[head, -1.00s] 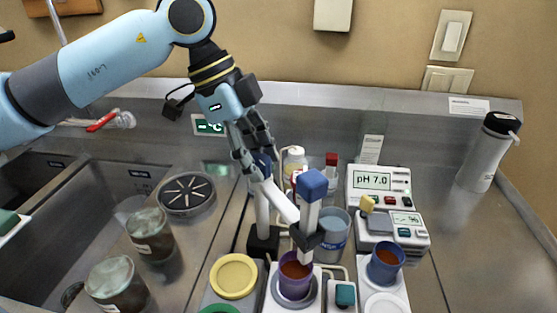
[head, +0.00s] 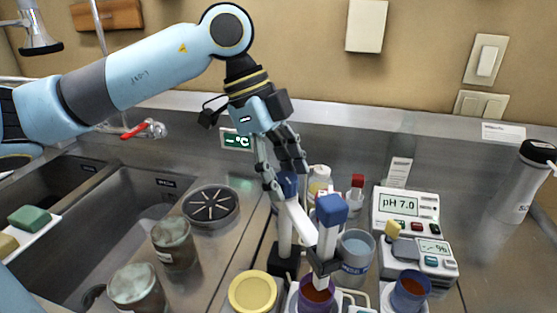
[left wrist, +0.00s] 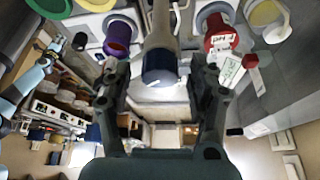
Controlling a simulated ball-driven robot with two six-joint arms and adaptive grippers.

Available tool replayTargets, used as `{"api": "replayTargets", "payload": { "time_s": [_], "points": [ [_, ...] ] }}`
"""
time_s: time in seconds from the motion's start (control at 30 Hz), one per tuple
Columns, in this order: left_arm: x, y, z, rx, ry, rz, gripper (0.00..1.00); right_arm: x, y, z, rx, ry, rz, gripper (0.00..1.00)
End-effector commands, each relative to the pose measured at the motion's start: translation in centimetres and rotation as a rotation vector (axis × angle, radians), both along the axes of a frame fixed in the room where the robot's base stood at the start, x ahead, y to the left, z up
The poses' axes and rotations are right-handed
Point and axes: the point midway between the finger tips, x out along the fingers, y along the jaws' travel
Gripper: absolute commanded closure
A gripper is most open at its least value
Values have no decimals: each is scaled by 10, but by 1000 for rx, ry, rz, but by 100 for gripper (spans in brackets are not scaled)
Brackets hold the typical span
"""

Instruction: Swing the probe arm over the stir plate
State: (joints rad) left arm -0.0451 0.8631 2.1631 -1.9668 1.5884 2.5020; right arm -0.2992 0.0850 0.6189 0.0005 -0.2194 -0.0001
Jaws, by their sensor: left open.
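The probe stand's white post with a blue cap (head: 287,184) rises from a black base (head: 284,261). Its white probe arm (head: 298,221) slants toward the front right. It ends in a dark clamp around an upright white probe with a blue cap (head: 331,211). The probe's lower end is over a purple cup (head: 316,297), which hides most of the stir plate under it. My left gripper (head: 288,178) points down by the post top with its fingers apart. In the left wrist view a blue-ended cylinder (left wrist: 160,67) lies between the fingers (left wrist: 160,90); the purple cup (left wrist: 118,38) is beside it.
A pH meter (head: 404,207), a balance (head: 420,262) and a blue cup (head: 410,292) stand on the right. A clear beaker (head: 356,252) is behind the probe. A yellow lid (head: 252,292) and two jars (head: 174,243) are left of the stand, near the sink (head: 130,215).

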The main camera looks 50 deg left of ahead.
Motion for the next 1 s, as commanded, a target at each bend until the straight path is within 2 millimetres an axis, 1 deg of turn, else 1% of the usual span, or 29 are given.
{"api": "replayTargets", "payload": {
  "time_s": [0.37, 0.5, 0.73, 1.0],
  "points": [
    [-8, 18, 44, 9, 2, 0, 41, 0, 3, 0, 4, 0, -1, 60],
    [-10, 23, 55, 9, 1, -2, 41, 0, 4, 0, 4, 0, -1, 60],
    [-11, 25, 65, 4, 1, -1, 41, 0, 4, 0, 5, 0, -2, 60],
    [-11, 24, 66, -1, 1, 1, 41, 0, 4, 0, 5, 0, -2, 60]
  ]
}}
